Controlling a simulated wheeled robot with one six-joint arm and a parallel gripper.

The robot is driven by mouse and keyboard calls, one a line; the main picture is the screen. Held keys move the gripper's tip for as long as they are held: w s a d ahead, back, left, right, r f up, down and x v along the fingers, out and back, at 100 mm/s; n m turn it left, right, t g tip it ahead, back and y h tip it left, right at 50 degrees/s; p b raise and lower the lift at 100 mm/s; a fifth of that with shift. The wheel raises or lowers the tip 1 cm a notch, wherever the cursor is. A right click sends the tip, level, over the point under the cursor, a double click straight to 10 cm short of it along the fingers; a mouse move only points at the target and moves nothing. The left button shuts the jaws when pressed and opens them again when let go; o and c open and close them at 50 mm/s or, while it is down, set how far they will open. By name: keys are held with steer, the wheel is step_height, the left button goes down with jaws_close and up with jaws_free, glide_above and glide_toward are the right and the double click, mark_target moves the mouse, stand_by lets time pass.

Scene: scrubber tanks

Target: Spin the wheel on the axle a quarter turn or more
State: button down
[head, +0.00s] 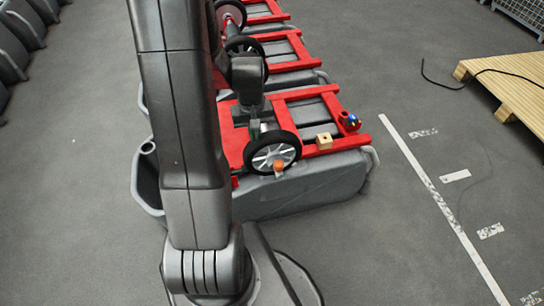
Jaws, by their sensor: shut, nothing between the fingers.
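The wheel (272,154) has a black tyre and pale spokes. It stands upright at the near end of a red frame on a grey tank (315,185). An orange piece (279,167) shows low at its front; I cannot tell if it is on the wheel. The axle itself is not clearly visible. My gripper (259,130) points down just behind the wheel's upper left rim, shut and empty. I cannot tell whether it touches the tyre. My arm hides part of the red frame to the left.
More tanks with red frames and wheels stand behind. A wooden pallet (510,75) with a black cable lies at right.

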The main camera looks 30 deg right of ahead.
mark_target(270, 135)
steer(key=shift+f+b, duration=0.3)
steer(key=shift+f, duration=0.05)
steer(key=shift+r, duration=0.1)
steer(key=shift+s+d+r+p, duration=0.15)
steer(key=shift+d+r+p, duration=0.15)
steer(key=shift+d, duration=0.25)
steer(key=shift+s+d+r+p, duration=0.1)
steer(key=shift+d+r+p, duration=0.2)
steer(key=shift+d, duration=0.2)
steer(key=shift+d, duration=0.1)
steer(key=shift+s+d+r, duration=0.1)
steer(key=shift+s+d, duration=0.05)
steer(key=shift+d, duration=0.4)
steer(key=shift+s+d+r, duration=0.1)
steer(key=shift+s+d, duration=0.05)
steer(key=shift+d, duration=0.4)
steer(key=shift+f, duration=0.1)
